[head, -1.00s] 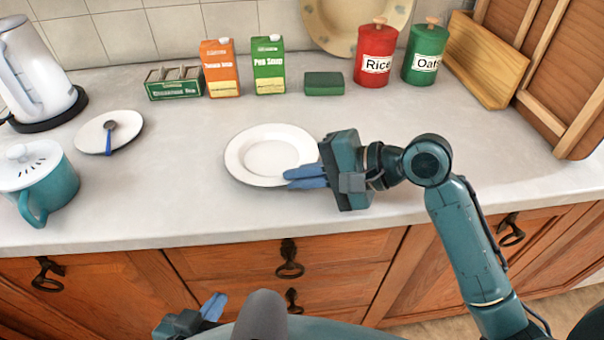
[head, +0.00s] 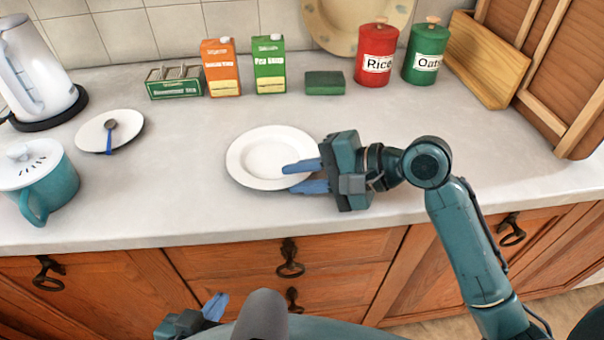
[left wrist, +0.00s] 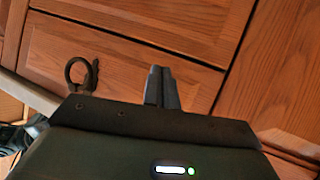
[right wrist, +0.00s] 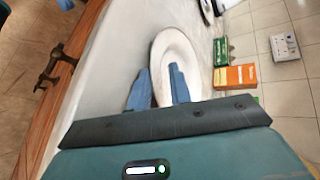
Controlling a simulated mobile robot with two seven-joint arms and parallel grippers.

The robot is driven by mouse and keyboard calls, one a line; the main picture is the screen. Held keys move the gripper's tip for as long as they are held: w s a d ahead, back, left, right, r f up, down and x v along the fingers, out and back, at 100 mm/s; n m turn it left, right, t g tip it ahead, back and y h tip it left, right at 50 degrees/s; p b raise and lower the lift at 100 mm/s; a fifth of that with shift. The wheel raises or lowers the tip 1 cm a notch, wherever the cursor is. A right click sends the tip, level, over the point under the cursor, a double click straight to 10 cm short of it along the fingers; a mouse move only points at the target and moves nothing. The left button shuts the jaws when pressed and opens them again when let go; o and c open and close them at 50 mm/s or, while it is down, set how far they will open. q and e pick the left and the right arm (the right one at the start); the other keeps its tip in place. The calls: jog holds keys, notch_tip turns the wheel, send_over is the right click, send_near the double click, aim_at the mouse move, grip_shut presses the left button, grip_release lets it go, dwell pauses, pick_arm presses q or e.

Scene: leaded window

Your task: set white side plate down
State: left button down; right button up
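The white side plate (head: 258,160) lies flat on the grey worktop (head: 190,200), near the middle of the head view. It also shows in the right wrist view (right wrist: 170,45). My right gripper (head: 306,177) is at the plate's right edge, with its blue fingers spread apart. In the head view one finger reaches over the rim and the other is at the near right edge. Whether either finger touches the plate I cannot tell. My left gripper (left wrist: 162,88) is shut and empty, low in front of the wooden drawers.
A smaller plate with a spoon (head: 110,132), a teal lidded pot (head: 50,190) and a kettle (head: 35,75) stand at left. Soup cartons (head: 220,68), a green block (head: 324,83) and rice and oats tins (head: 376,55) line the back. Worktop between the plates is clear.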

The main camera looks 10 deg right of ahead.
jog(key=shift+s+d+f, duration=0.1)
jog(key=shift+s+f, duration=0.05)
jog(key=shift+f, duration=0.25)
jog(key=v, duration=0.9)
jog(key=r+p+v, duration=0.1)
jog(key=v, duration=0.3)
